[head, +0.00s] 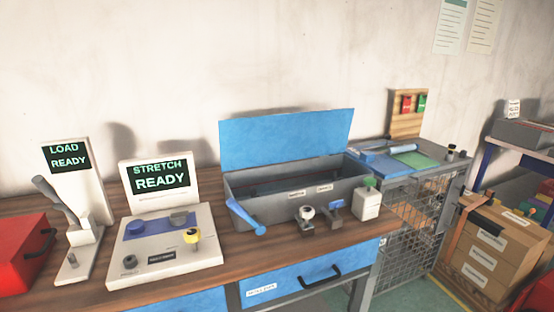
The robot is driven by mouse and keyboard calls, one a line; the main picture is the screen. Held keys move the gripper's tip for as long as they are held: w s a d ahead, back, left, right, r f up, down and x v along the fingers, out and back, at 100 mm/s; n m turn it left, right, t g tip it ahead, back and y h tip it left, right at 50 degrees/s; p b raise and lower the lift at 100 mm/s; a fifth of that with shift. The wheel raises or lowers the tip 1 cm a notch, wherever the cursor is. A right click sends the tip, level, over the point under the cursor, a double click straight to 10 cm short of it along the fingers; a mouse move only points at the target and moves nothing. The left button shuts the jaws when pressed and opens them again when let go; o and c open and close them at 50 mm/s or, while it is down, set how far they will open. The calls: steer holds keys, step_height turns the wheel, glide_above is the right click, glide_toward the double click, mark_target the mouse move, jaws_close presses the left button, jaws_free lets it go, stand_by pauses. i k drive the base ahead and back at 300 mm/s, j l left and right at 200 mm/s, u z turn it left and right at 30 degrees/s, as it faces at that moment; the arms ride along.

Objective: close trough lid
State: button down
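The trough (252,213) is a long grey box on the wooden bench, near the middle of the head view. Its blue lid (286,139) stands raised along the back edge, so the trough is open. The inside looks dark, and I cannot make out its contents clearly. Two small labels sit on the front wall. A blue lever-like handle (243,215) slants down at the trough's front left corner. My gripper is not in view.
A LOAD READY stand (76,207) and red box (22,250) are further left. A wire-sided cart (409,219) stands right.

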mark_target(256, 141)
steer(key=i+j, duration=0.15)
steer(key=i, duration=0.35)
steer(key=i+j+u, duration=0.15)
steer(key=i, duration=0.35)
